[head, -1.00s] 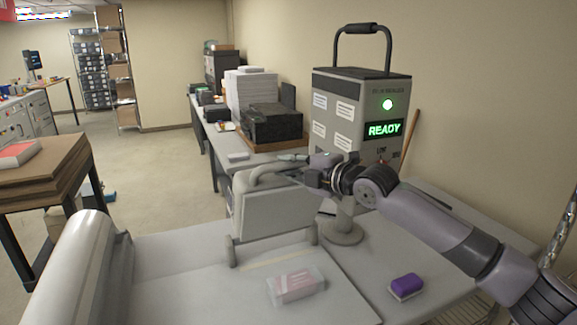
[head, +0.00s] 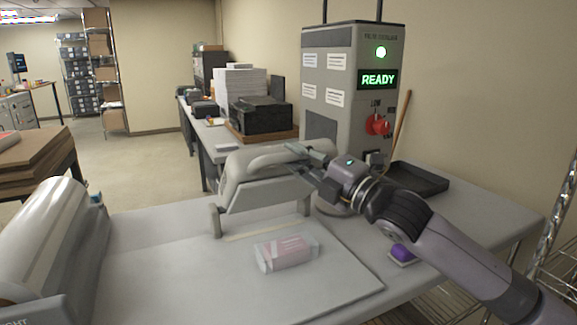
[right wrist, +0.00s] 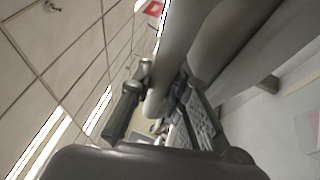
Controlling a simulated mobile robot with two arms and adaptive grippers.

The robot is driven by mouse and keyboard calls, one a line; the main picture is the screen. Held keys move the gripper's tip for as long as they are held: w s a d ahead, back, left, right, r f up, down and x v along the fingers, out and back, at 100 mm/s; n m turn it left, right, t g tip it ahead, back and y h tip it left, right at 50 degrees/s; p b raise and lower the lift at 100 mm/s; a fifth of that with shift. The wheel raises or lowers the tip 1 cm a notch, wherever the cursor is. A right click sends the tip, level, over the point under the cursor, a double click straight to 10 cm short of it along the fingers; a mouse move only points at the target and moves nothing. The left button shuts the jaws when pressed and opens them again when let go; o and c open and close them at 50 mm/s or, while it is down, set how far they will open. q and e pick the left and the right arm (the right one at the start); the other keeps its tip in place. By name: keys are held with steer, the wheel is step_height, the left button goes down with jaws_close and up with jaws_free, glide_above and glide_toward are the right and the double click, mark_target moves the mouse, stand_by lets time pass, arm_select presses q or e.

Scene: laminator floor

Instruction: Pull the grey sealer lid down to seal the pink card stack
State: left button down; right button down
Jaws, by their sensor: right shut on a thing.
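The grey sealer lid (head: 262,190) is raised and tilted over the sealer's bed (head: 180,265), with a gap under its front edge. My right gripper (head: 302,160) is shut on the lid's grey bar handle (head: 262,156). In the right wrist view the fingers (right wrist: 162,100) close around the grey handle tube (right wrist: 178,45). The pink card stack (head: 287,252), wrapped in clear film, lies flat on the bed in front of the lid, apart from it. A pale strip (head: 262,229) runs across the bed under the lid. My left gripper is not in view.
A grey control box (head: 336,70) with a green light, a READY display and a red knob (head: 377,125) stands behind. A purple block (head: 402,252) lies beside the bed, partly behind my right arm. A black tray (head: 420,178) is at right, a film roll (head: 62,235) at left.

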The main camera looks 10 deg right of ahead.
steer(key=s+d+f+n+t+y+b, duration=0.1)
steer(key=s+f+b, duration=0.3)
steer(key=b, duration=0.6)
steer(key=shift+s+d+f+n+y, duration=0.25)
steer(key=shift+f+y, duration=0.35)
steer(key=shift+f, duration=0.8)
